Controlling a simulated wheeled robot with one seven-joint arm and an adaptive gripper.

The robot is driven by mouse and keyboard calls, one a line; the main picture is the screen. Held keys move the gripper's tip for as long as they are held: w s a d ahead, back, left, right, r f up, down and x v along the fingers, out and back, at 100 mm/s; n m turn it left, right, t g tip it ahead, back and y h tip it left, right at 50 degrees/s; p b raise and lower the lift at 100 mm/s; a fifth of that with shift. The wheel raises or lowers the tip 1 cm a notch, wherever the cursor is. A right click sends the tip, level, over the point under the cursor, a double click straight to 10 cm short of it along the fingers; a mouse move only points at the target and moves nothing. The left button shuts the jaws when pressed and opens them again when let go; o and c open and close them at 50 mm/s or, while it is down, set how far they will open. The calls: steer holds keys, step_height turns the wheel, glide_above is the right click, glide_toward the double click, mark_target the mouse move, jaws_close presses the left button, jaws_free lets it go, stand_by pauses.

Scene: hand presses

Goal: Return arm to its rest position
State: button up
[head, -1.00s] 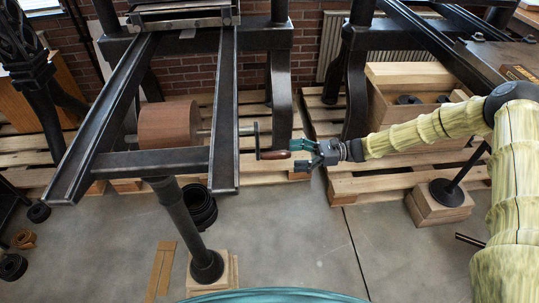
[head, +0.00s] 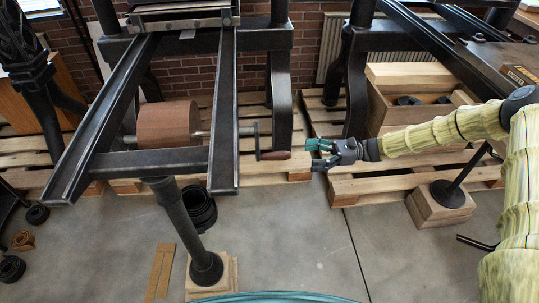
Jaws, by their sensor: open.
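My gripper (head: 316,154) is at the middle right of the head view, at the end of my arm in its pale yellow-green cover. Its teal-tipped fingers point left and are open, with nothing between them. The press's hand crank (head: 262,150) ends in a reddish-brown handle (head: 274,155) just left of the fingertips. A gap shows between the handle and the fingers in the picture. The crank's shaft runs left to a brown drum (head: 168,124) under the black rails.
The dark press frame (head: 150,162) fills the left, with a leg (head: 190,230) on wooden blocks. Another press stands at the right, with a wooden box (head: 400,115) under it. Pallets (head: 365,188) lie beneath. Black rolls (head: 200,208) sit on the floor. The grey floor at front centre is clear.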

steer(key=s+a+f+n+g+h+p, duration=0.2)
steer(key=s+a+f+h, duration=0.1)
steer(key=s+a+f, duration=0.4)
steer(key=s+a+f+n+g+h+p, duration=0.15)
steer(key=s+f+h, duration=0.3)
steer(key=s, duration=0.55)
steer(key=s+d+f+n+h+p, duration=0.1)
steer(key=s+f+n+h+p, duration=0.3)
steer(key=s, duration=0.9)
steer(key=s+d+r+n+t+h+p, duration=0.4)
steer(key=s+d+r+n+h, duration=0.2)
steer(key=s+d+n, duration=0.4)
steer(key=s+r, duration=0.1)
steer(key=s, duration=0.1)
steer(key=shift+s+d+r, duration=0.2)
steer(key=shift+s+d, duration=0.1)
steer(key=shift+d, duration=0.1)
